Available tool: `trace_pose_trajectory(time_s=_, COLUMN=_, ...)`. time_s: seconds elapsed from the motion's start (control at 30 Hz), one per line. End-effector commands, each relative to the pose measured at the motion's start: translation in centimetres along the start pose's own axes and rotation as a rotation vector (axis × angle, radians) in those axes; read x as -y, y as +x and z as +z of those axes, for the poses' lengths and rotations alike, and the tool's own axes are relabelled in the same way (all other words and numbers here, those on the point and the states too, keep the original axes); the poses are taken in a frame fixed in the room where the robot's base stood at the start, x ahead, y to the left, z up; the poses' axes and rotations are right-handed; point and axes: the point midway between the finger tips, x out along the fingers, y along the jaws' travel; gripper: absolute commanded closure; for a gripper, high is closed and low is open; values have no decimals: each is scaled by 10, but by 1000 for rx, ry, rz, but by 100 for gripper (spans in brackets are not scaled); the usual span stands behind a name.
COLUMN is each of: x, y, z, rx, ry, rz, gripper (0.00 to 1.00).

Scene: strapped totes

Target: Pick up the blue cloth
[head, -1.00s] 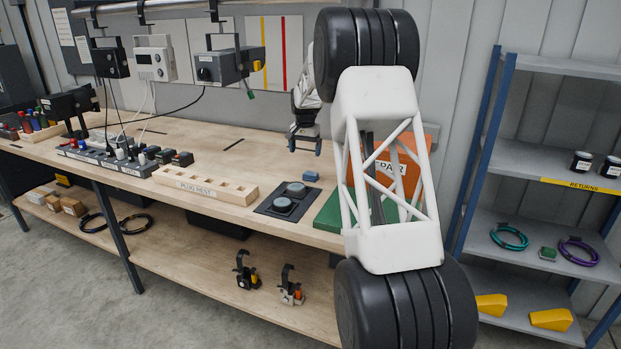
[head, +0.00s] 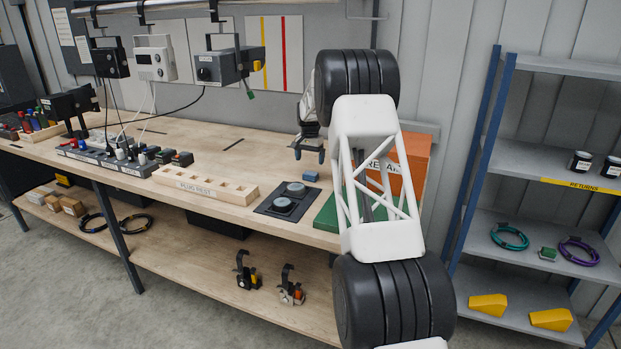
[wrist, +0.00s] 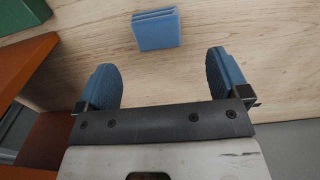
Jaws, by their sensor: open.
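The blue cloth (wrist: 157,30) is a small folded stack lying on the wooden bench. In the wrist view it sits at the top middle, beyond my fingertips and roughly between their lines. My gripper (wrist: 165,72) is open and empty, with two blue fingers spread apart. In the head view my gripper (head: 309,155) hangs above and just behind the cloth, apart from it. Nothing hides the cloth.
An orange bin (head: 411,160) stands close right of my gripper, partly hidden by my arm. The black pad (head: 288,200) and the plug rest block (head: 205,185) lie to the left. The bench behind them is mostly clear.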

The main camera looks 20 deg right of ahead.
Motion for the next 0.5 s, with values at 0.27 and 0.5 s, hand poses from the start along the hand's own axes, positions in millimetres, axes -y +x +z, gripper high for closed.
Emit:
trace_pose_trajectory(time_s=0.27, x=0, y=21, z=0, rx=1, ry=0, rz=1, gripper=6)
trace_pose_trajectory(time_s=0.5, x=0, y=23, z=0, rx=0, ry=0, rz=0, gripper=6)
